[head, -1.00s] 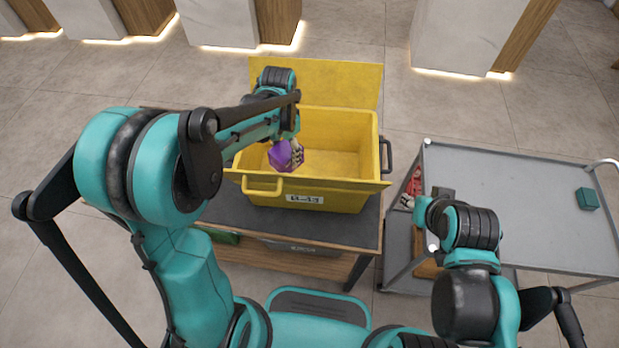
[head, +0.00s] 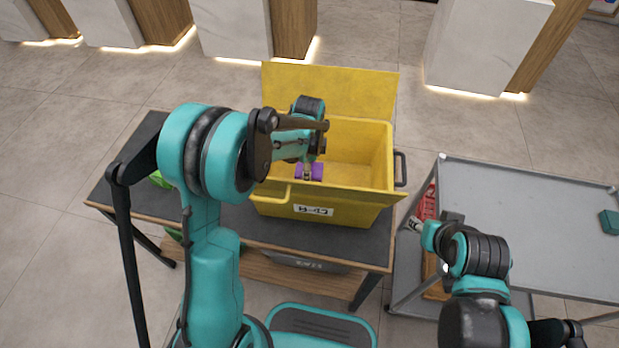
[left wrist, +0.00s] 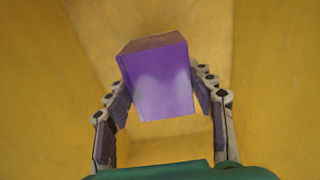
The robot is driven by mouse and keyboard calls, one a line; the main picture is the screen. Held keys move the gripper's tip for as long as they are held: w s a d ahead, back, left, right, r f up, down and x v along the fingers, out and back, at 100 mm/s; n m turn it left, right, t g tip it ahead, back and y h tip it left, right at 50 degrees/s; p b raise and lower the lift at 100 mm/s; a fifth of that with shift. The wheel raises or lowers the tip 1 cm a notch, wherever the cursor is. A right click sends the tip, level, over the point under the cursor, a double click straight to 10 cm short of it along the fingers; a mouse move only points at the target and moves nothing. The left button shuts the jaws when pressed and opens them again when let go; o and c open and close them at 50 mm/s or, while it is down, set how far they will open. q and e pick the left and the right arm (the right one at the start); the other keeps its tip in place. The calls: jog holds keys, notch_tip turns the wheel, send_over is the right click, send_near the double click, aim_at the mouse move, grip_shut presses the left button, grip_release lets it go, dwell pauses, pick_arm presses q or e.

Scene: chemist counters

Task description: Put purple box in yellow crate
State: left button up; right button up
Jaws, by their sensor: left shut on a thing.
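The purple box (left wrist: 160,80) is between the two fingers of my left gripper (left wrist: 163,95) in the left wrist view, with yellow crate walls and floor around and beyond it. In the head view the purple box (head: 310,171) shows below my left wrist, inside the outline of the open yellow crate (head: 335,205). My left gripper (head: 309,166) is shut on the box. I cannot tell whether the box touches the crate floor. My right gripper (head: 416,224) is at the right, beside the grey cart, and its fingers are too small to judge.
The crate stands on a dark-topped table (head: 345,242) with its yellow lid (head: 330,85) raised at the back. A grey cart (head: 530,215) stands to the right, with a green box (head: 610,221) on it. A red thing (head: 429,203) is at the cart's left edge.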

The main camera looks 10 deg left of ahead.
pick_arm(q)
notch_tip(320, 180, down, 3)
jog(key=shift+w+r+b, duration=0.1)
jog(key=shift+r+b, duration=0.05)
jog(key=shift+b, duration=0.2)
jog(key=shift+r, duration=0.1)
jog(key=shift+f, duration=0.2)
jog(key=o, duration=1.2)
jog(key=shift+r, duration=0.25)
notch_tip(320, 180, up, 12)
jog(key=p, duration=0.4)
